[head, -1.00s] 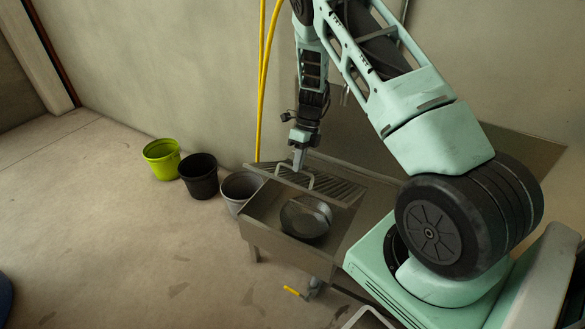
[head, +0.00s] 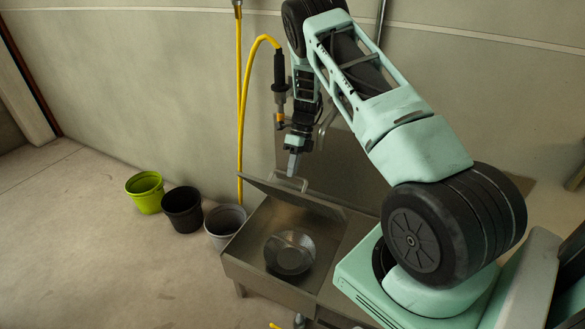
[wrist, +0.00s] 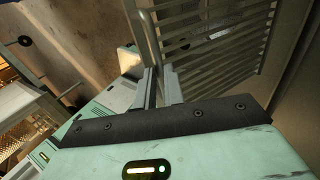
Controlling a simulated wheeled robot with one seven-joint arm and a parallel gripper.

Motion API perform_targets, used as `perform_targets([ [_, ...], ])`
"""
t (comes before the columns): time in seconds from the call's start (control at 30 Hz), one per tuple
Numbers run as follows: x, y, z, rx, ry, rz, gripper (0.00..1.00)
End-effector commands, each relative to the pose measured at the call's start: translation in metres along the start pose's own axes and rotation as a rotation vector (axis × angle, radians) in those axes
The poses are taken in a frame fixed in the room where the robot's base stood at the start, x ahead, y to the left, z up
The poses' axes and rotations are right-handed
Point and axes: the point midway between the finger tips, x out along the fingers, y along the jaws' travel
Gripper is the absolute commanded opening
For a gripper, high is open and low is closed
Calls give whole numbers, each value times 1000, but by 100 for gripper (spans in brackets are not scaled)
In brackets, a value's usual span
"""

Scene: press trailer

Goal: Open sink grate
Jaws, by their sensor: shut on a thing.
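The sink grate (head: 300,197) is a dark slatted panel, tilted up over the back of the metal sink in the head view. Its slats and curved handle show large in the wrist view, where the grate (wrist: 215,45) fills the upper right. My gripper (head: 292,172) is at the grate's raised front edge. In the wrist view my gripper's fingers (wrist: 161,85) are shut on the grate's handle (wrist: 148,42). The sink (head: 245,255) is open at the front, and a round metal pan (head: 289,253) lies in its basin.
Green (head: 146,192), black (head: 183,209) and grey (head: 225,225) buckets stand on the floor left of the sink. A yellow hose (head: 241,110) hangs by the wall, with a black sprayer (head: 280,75) beside my arm.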

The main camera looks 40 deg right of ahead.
Motion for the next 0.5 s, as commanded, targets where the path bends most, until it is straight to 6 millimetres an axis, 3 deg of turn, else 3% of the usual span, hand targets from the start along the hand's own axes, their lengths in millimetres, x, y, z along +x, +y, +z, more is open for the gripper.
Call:
perform_targets([
  [0.03,4,-10,-4,9,1,-23,0],
  [0.17,4,-10,-4,9,1,-23,0],
  [0.2,4,-11,-4,10,1,-23,13],
  [0.27,4,-10,-4,10,1,-22,30],
  [0.3,4,-10,-4,9,1,-21,33],
  [0.5,3,-8,-3,6,0,-19,33],
])
